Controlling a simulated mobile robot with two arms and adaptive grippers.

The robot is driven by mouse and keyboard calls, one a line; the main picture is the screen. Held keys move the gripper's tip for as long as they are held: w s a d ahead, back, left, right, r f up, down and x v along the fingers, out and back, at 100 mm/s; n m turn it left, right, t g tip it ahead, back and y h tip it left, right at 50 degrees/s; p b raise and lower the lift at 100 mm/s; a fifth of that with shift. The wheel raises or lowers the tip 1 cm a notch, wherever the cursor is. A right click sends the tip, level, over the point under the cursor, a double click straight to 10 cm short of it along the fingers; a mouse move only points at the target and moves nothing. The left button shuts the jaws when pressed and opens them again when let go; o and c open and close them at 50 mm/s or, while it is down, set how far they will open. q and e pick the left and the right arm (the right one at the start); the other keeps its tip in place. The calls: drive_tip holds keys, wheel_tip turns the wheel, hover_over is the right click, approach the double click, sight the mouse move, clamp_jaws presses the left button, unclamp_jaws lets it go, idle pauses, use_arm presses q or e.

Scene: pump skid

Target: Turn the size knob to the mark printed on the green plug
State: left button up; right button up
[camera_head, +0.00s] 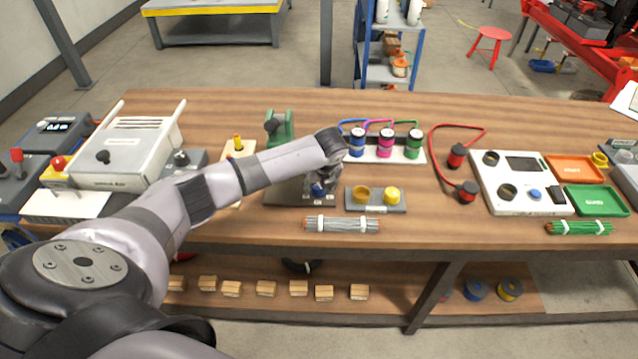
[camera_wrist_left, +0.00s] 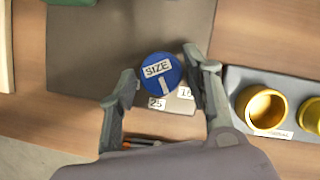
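The blue size knob (camera_wrist_left: 160,70) has a white "SIZE" label and a white pointer line. The line points down in the wrist view, between a "25" tag (camera_wrist_left: 157,103) and a partly hidden tag (camera_wrist_left: 186,93). My left gripper (camera_wrist_left: 161,67) has its fingers on both sides of the knob, with narrow gaps. In the head view the left gripper (camera_head: 318,182) reaches down over the knob (camera_head: 318,189) and partly hides it. The green plug (camera_head: 413,144) stands in a white strip at the back; its print is too small to read. My right gripper is out of view.
A grey block with two yellow cups (camera_head: 376,208) stands right of the knob. A bundle of grey wires (camera_head: 342,225) lies in front. Blue and magenta plugs (camera_head: 385,143) stand beside the green one. A green tool (camera_head: 279,127) stands behind the knob's grey base.

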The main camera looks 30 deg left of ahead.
use_arm(q)
drive_tip(key=c, duration=0.8)
drive_tip(key=shift+c, duration=0.2)
drive_tip(key=shift+w+d+r+n+g+p, duration=0.1)
drive_tip(key=shift+n+g+p, duration=0.1)
drive_tip(key=shift+n+p, duration=0.35)
drive_tip(key=shift+r+n+g+p, duration=0.1)
drive_tip(key=shift+n+g+p, duration=0.1)
drive_tip(key=shift+n+p, duration=0.35)
drive_tip(key=shift+f+n+g+y+p, duration=0.1)
drive_tip(key=shift+n+g+y+p, duration=0.25)
drive_tip(key=shift+n, duration=0.65)
drive_tip(key=shift+w+n+g+y, duration=0.1)
drive_tip(key=shift+n+g+y, duration=0.2)
drive_tip(key=shift+n, duration=0.5)
